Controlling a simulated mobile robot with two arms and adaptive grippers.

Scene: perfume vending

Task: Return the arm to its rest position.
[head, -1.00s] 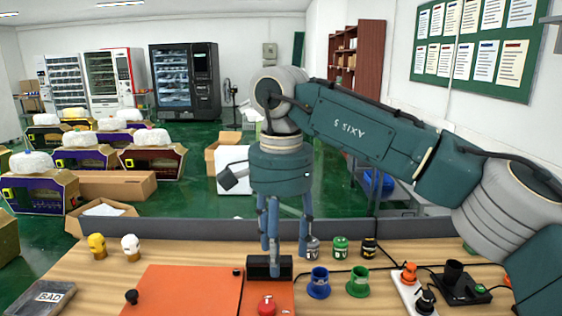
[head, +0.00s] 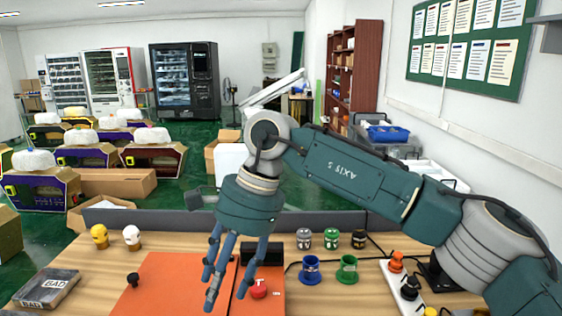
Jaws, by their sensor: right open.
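My right arm reaches in from the right, above the table. Its gripper (head: 230,284) hangs over the orange mat (head: 165,290) with its fingers apart and nothing between them. The fingers point down and a little left. A black block (head: 265,254) stands at the mat's back edge, partly hidden behind a finger. A red round knob (head: 258,289) sits on the mat just right of the fingers. My left gripper does not show.
Several small bottles (head: 331,238) stand at the back of the table. A blue cup (head: 310,270) and a green cup (head: 347,268) stand before them. A BAD box (head: 45,289) lies at the left.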

